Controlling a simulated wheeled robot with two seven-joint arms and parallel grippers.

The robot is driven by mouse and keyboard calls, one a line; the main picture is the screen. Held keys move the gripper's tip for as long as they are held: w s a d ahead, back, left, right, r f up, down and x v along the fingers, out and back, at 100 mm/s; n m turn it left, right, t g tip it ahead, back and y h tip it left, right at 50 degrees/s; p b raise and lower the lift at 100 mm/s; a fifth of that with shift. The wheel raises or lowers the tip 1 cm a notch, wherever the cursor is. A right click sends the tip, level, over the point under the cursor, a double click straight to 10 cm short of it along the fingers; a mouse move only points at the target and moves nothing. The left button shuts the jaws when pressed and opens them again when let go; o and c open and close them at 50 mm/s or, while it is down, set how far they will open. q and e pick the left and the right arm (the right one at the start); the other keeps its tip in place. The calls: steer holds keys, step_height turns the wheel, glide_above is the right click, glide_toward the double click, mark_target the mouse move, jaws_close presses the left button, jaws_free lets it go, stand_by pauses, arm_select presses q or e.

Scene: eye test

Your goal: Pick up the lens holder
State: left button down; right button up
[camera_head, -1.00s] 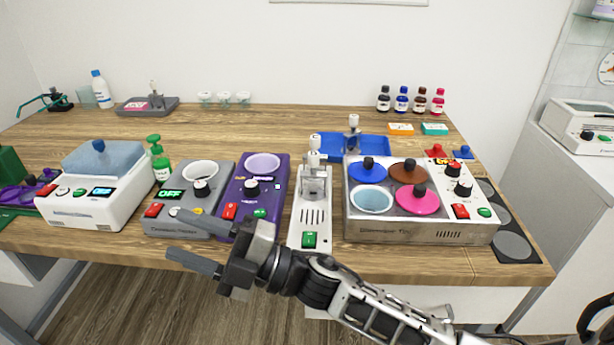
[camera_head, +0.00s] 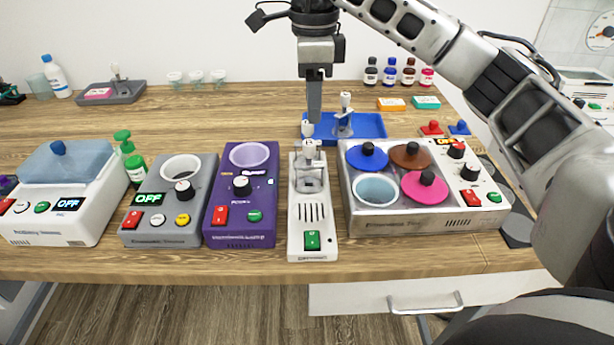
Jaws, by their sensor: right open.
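I cannot tell for sure which thing is the lens holder. A small metal holder with a pale knob (camera_head: 345,118) stands upright in a blue tray (camera_head: 374,125) at the back centre. A similar metal piece with a pale knob (camera_head: 308,150) sits on a narrow white device (camera_head: 312,235) in front of it. My right gripper (camera_head: 314,108) points down from above, open and seen edge-on, so its fingers overlap. Its tips appear just above the white device's knob and left of the tray's holder; the depth gap is unclear. My left gripper is not in view.
A purple device (camera_head: 243,228) and a grey device (camera_head: 162,228) stand left of the white one. A metal box with coloured lids (camera_head: 430,218) stands right. A grey tray (camera_head: 122,97) and bottles (camera_head: 389,72) are at the back.

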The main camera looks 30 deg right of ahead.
mark_target(309, 158)
step_height(309, 158, down, 8)
steer(key=shift+b, duration=0.35)
steer(key=shift+w+f+p, duration=0.25)
steer(key=shift+f+p, duration=0.05)
steer(key=shift+f, duration=1)
steer(key=shift+w+f+p, duration=0.2)
steer(key=shift+f+p, duration=0.05)
steer(key=shift+f, duration=1.05)
jaws_close()
